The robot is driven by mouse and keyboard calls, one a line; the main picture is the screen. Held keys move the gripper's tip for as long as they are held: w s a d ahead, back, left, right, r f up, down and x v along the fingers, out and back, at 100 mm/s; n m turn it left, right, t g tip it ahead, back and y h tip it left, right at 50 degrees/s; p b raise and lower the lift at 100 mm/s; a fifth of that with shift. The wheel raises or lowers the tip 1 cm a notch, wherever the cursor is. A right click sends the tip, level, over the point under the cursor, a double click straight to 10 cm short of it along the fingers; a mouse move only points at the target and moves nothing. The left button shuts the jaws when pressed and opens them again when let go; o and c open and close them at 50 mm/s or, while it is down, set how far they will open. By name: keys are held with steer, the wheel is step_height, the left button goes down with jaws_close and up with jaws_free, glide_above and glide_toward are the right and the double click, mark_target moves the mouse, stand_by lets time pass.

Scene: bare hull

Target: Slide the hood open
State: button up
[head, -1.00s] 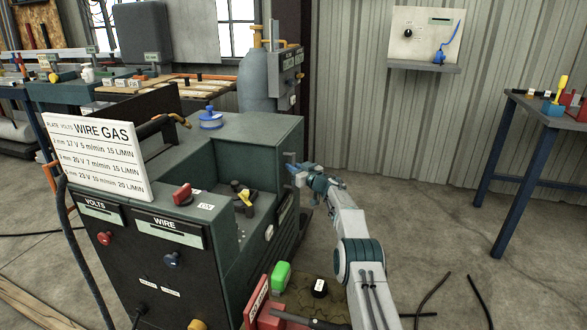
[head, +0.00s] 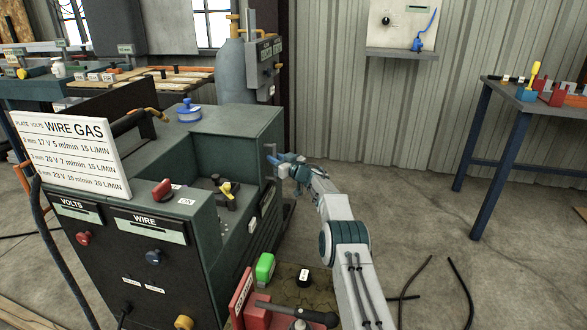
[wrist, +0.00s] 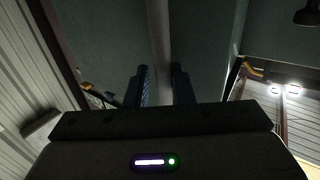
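The dark green hood (head: 235,122) forms the raised top part of the welding machine (head: 165,245) at left. A grey upright handle (head: 269,152) stands out from its right end. My gripper (head: 276,160) is at this handle, reaching in from the right. In the wrist view, the grey bar of the handle (wrist: 160,40) runs between the two dark blue fingers (wrist: 162,88), which sit close on both sides of it and look shut on it. The recess in front of the hood shows a feeder with a yellow lever (head: 226,188). The fingertip contact is too dark to see clearly.
A green block (head: 265,267) and a red box (head: 242,298) stand low in front, beside my arm. A blue-legged table (head: 487,150) stands at right. The floor between is open, with some black cables.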

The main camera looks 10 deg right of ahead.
steer(key=p+v, duration=0.1)
steer(key=v, duration=1.2)
steer(key=shift+r+p, duration=0.15)
steer(key=shift+p, duration=0.2)
steer(key=shift+s, duration=0.15)
